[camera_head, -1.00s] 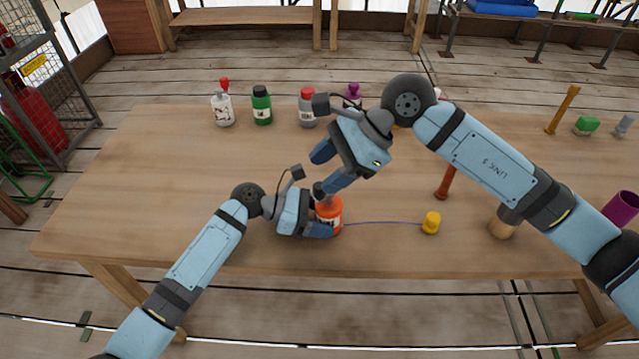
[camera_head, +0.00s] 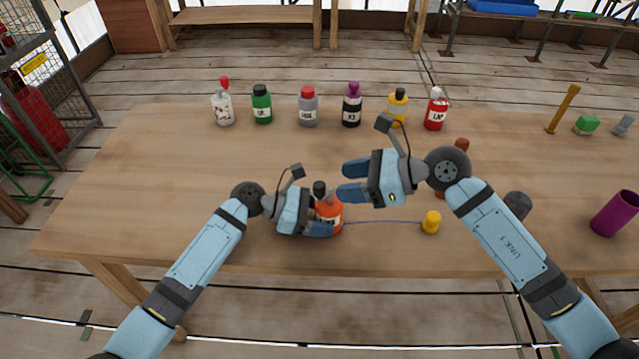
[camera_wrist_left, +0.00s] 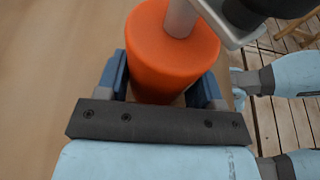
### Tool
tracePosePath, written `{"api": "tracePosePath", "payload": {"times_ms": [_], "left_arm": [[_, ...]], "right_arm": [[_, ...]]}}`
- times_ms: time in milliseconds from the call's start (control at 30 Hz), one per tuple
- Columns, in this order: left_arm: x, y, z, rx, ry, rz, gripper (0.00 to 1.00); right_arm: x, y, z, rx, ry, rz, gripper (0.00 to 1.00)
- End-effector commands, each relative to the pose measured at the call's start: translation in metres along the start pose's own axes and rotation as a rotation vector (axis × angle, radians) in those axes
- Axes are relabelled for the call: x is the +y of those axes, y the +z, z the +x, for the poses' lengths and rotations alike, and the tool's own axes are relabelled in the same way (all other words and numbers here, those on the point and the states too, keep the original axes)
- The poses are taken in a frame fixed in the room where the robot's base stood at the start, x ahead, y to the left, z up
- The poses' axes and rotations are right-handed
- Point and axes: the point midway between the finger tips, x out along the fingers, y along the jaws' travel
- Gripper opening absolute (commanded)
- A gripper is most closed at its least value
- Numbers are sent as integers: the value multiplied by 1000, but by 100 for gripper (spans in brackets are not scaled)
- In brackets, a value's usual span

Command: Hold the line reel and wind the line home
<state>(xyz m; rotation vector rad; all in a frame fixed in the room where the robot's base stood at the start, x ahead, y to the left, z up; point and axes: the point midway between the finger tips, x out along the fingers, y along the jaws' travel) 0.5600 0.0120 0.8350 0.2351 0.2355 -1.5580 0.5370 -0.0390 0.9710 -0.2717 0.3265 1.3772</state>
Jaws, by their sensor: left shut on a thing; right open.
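The orange line reel (camera_head: 329,214) stands upright near the table's front middle, a dark knob (camera_head: 320,188) above it. My left gripper (camera_head: 322,217) is shut on the reel, with a finger on either side; the left wrist view shows the reel (camera_wrist_left: 168,55) between the blue fingers, and a grey stem on its top. A thin purple line (camera_head: 385,223) runs right from the reel to a small yellow piece (camera_head: 431,222) on the table. My right gripper (camera_head: 352,181) is open and empty, just right of the knob and apart from it, fingers pointing left.
Several bottles, such as the green one (camera_head: 262,106) and the black one (camera_head: 352,106), stand along the back edge. The table's left part is clear.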

Motion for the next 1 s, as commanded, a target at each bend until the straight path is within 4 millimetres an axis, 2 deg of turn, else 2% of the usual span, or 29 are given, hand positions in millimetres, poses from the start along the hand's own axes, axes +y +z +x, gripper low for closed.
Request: {"api": "tracePosePath", "payload": {"times_ms": [100, 300, 500, 733, 767, 933, 967, 1000], "left_arm": [[0, 0, 0, 0, 0, 0, 48], [0, 0, 0, 0, 0, 0, 48], [0, 0, 0, 0, 0, 0, 48], [0, 0, 0, 0, 0, 0, 48], [0, 0, 0, 0, 0, 0, 48], [0, 0, 0, 0, 0, 0, 48], [0, 0, 0, 0, 0, 0, 48], [0, 0, 0, 0, 0, 0, 48]], "right_arm": [[0, 1, 25, -2, 2, 0, 51], [0, 0, 53, 0, 2, 0, 51], [0, 0, 63, 2, 1, -1, 51], [0, 0, 64, 2, 1, -1, 51], [0, 0, 64, 2, 1, -1, 47], [0, 0, 63, 2, 1, -1, 8], [0, 0, 63, 2, 1, -1, 2], [0, 0, 63, 2, 1, -1, 2]]}}
